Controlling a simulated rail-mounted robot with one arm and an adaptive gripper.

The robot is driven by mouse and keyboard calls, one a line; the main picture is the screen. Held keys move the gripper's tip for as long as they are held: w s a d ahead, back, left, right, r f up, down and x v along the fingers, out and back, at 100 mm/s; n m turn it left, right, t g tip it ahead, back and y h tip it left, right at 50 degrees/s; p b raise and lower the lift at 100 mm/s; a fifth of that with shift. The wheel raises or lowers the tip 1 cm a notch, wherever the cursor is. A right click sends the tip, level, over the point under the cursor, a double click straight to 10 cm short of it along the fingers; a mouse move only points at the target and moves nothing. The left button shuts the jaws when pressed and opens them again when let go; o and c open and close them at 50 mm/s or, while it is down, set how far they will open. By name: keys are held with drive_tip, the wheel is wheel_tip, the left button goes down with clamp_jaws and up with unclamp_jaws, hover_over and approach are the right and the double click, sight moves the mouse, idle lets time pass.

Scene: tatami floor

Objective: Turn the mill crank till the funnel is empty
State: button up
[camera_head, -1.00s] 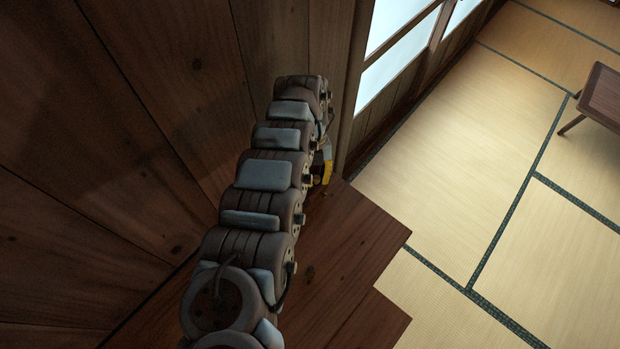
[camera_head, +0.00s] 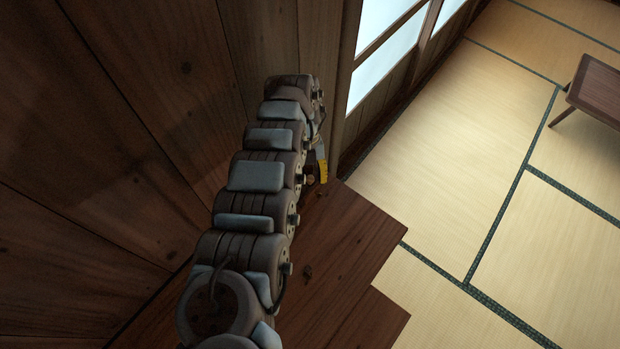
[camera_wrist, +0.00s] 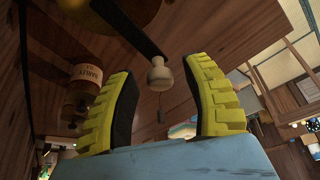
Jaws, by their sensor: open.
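A pale rounded crank knob (camera_wrist: 158,76) sits at the end of a dark crank arm (camera_wrist: 128,28) in the wrist view. My gripper (camera_wrist: 157,66) is open, its two yellow ribbed fingers on either side of the knob, with gaps showing on both sides. A brass-coloured rounded body (camera_wrist: 125,10), perhaps part of the mill, is cut off at the top edge. The funnel and its contents cannot be made out. In the head view my arm hides the mill, and only a yellow bit of my gripper (camera_head: 322,172) shows beside it.
A brown bottle with a cream label (camera_wrist: 84,82) stands left of my fingers in the wrist view. A wooden wall (camera_head: 120,130) is close on the left. A dark wooden surface (camera_head: 345,250) ends in a stepped edge. A low table (camera_head: 598,90) stands on open tatami (camera_head: 450,140).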

drive_tip(key=v, duration=1.1)
drive_tip(key=shift+w+r, duration=0.15)
drive_tip(key=shift+r, duration=0.25)
drive_tip(key=shift+a, duration=0.1)
